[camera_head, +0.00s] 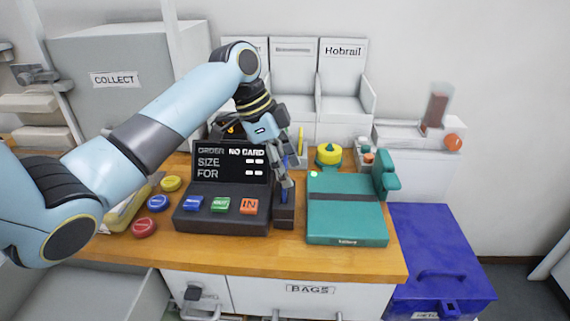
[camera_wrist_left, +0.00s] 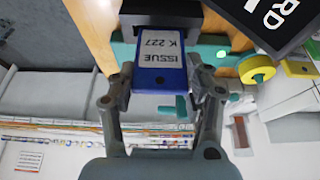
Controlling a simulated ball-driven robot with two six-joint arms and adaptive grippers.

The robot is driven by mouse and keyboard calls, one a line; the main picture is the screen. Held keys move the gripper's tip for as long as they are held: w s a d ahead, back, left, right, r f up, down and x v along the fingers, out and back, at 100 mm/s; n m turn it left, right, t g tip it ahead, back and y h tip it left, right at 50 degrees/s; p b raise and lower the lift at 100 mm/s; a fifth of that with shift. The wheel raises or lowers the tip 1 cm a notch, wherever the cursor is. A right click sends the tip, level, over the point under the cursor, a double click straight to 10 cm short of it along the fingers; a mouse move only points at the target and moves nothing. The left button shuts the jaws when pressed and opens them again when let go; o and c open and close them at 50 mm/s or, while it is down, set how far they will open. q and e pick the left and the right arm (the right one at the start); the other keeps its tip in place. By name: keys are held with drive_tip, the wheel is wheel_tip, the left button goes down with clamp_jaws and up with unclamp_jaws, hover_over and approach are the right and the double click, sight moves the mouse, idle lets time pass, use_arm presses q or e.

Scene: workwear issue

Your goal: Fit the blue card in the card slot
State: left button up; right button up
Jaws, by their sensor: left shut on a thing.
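My left gripper (camera_head: 285,180) is shut on the blue card (camera_head: 284,195), fingers pointing down at the counter. In the left wrist view the blue card (camera_wrist_left: 160,68) sits between my fingertips (camera_wrist_left: 160,85), its white label reading "ISSUE K 227". The dark card slot block (camera_head: 284,217) stands at the right side of the order terminal. The card is upright right over this block; its far end meets the dark block (camera_wrist_left: 165,14) in the wrist view. I cannot tell whether its edge is inside the slot. The terminal screen (camera_head: 230,161) reads "NO CARD". My right gripper is not in view.
A teal case (camera_head: 345,222) lies close to the right of the slot block. Blue, green and orange keys (camera_head: 220,204) sit on the terminal. Round coloured buttons (camera_head: 158,203) are left of it. A yellow knob (camera_head: 328,153) stands behind. A blue bin (camera_head: 435,240) is right of the counter.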

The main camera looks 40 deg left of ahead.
use_arm(q)
drive_tip(key=shift+f+b, duration=0.35)
drive_tip(key=shift+f, duration=0.75)
idle(0.4)
drive_tip(key=o, duration=1)
drive_tip(key=shift+r, duration=0.1)
wheel_tip(320, 180, up, 9)
drive_tip(key=p, duration=1)
idle(0.5)
